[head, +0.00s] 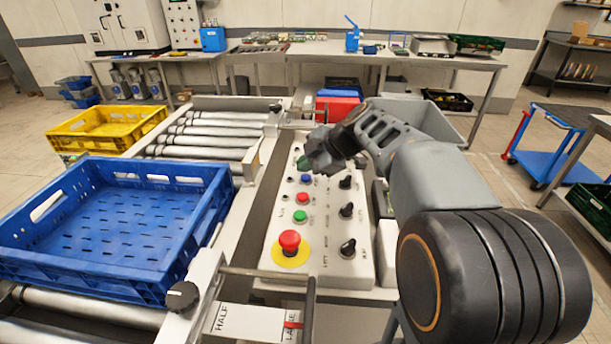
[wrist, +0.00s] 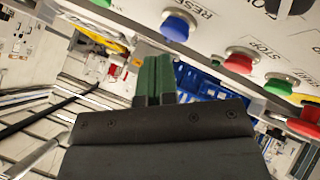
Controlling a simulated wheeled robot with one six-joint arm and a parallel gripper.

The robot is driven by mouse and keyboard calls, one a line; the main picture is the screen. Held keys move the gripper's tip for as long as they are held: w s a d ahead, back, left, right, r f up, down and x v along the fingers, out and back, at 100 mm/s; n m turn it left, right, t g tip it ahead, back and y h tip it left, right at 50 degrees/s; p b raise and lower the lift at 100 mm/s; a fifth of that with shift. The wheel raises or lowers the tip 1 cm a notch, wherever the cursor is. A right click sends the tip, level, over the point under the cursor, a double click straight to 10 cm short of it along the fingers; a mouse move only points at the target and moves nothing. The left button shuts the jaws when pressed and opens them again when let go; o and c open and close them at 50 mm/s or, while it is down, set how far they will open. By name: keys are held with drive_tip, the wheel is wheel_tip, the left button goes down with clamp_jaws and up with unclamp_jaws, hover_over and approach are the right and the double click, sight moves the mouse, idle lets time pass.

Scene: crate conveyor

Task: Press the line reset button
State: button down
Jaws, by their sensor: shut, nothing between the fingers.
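The blue button (head: 306,179) sits on the light control panel (head: 329,262), above a small red button in the head view. In the wrist view the blue button (wrist: 180,25) is at the top, with a label reading RESET beside it. My gripper (head: 304,163) is over the far part of the panel, just beyond the blue button in the picture. Its green fingers (wrist: 154,75) are shut together and empty. In the wrist view the fingertips stop short of the blue button in the picture; whether they touch the panel I cannot tell.
A red stop button (head: 303,198), a green button (head: 300,216) and a red mushroom button (head: 289,241) on a yellow disc line the panel. Black knobs (head: 347,249) stand on its right. A blue crate (head: 190,250) and a yellow crate (head: 140,119) are at the left.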

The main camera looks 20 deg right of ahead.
sight(306, 178)
drive_tip(key=shift+r, duration=0.2)
drive_tip(key=shift+r+p, duration=1.05)
drive_tip(key=shift+r, duration=1.35)
drive_tip(key=s+m+h+p, duration=0.2)
drive_tip(key=s+m+p, duration=0.1)
drive_tip(key=s+m, duration=0.2)
drive_tip(key=s+f+m+g+h+p, duration=0.1)
drive_tip(key=s+m+h+p, duration=0.1)
drive_tip(key=s+m+p, duration=0.2)
drive_tip(key=s+f+m+g+h+p, duration=0.1)
drive_tip(key=s+m+p, duration=0.3)
drive_tip(key=s+m, duration=0.4)
drive_tip(key=shift+a+f+h, duration=0.2)
drive_tip(key=shift+a+h, duration=0.05)
drive_tip(key=shift+h, duration=0.45)
drive_tip(key=shift+s+d+f+m+p, duration=0.1)
drive_tip(key=shift+s+f+m+p, duration=0.2)
drive_tip(key=shift+s+m, duration=0.4)
drive_tip(key=shift+w+r, duration=0.1)
drive_tip(key=shift+w, duration=0.05)
